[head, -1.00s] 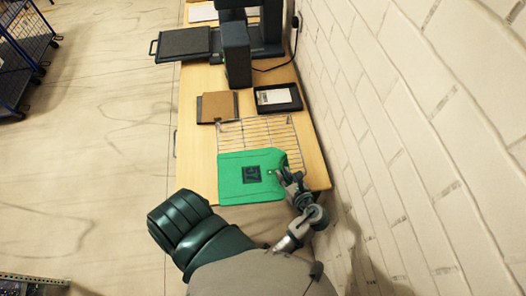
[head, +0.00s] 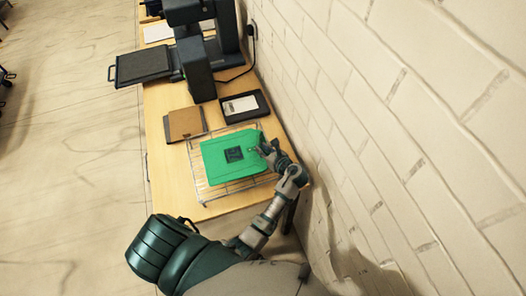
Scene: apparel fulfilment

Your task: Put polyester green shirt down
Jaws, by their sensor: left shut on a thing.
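The green shirt (head: 224,160) is folded flat with a dark square print on it. It lies over the wire rack (head: 199,190) on the wooden table, with rack wires showing around its edges. I cannot tell whether its whole underside touches the rack. My left gripper (head: 265,149) is at the shirt's right edge and is shut on it; the fingertips are small and partly hidden. My right gripper is not in view.
A brown board (head: 185,122) and a black tray (head: 258,112) holding a white card lie behind the rack. A dark press machine (head: 197,65) with a flat platen (head: 143,66) stands farther back. A white brick wall (head: 400,120) runs close along the right.

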